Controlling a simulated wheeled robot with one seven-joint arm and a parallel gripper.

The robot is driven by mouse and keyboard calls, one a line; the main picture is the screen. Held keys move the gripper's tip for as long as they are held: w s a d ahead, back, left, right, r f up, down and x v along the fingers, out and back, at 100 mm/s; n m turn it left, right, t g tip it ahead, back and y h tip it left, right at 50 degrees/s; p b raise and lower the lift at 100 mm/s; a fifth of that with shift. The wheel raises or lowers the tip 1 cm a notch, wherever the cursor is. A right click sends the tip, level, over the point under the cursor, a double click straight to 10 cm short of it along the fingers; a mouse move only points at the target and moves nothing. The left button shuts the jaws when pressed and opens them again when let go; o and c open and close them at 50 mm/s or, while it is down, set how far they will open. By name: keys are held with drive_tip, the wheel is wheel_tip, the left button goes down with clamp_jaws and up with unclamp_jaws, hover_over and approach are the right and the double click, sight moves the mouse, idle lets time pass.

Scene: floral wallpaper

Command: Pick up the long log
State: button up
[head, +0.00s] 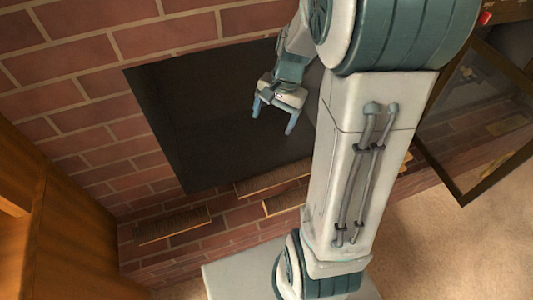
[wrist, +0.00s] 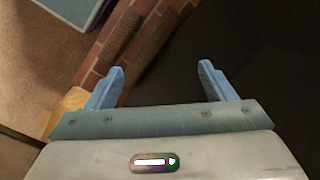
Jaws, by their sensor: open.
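Several brown, rough-surfaced logs lie on the brick ledge in front of the dark fireplace opening. In the head view, one log (head: 268,180) lies along the opening's lower edge, another (head: 284,201) lies just below it, partly hidden by my arm, and a third (head: 174,225) lies further left. I cannot tell for certain which is the long one. My gripper (head: 273,118) is open and empty, in front of the dark opening and above the ledge.
The brick wall (head: 70,55) surrounds the dark fireplace opening (head: 205,130). A wooden cabinet (head: 70,235) stands at the left. A dark-framed panel (head: 452,185) juts out at the right. The carpet (head: 450,240) at the lower right is clear.

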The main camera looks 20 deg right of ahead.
sight(279, 171)
drive_tip(key=w+d+f+m+b, duration=0.2)
drive_tip(key=f+m+b, duration=0.1)
drive_tip(key=f, duration=0.8)
drive_tip(key=w+d+f+m+y+b, duration=0.1)
drive_tip(key=f+b, duration=0.4)
drive_tip(key=f, duration=0.7)
drive_tip(key=w+d+f+m+y+b, duration=0.1)
drive_tip(key=w+d+f+m+b, duration=0.2)
drive_tip(key=f, duration=0.8)
drive_tip(key=shift+d+f+m+g+b, duration=0.35)
drive_tip(key=shift+m+b, duration=0.45)
drive_tip(key=shift+b, duration=0.2)
drive_tip(key=shift+b+x, duration=1.5)
drive_tip(key=shift+x, duration=1.7)
drive_tip(key=shift+r, duration=0.1)
drive_tip(key=c, duration=1.5)
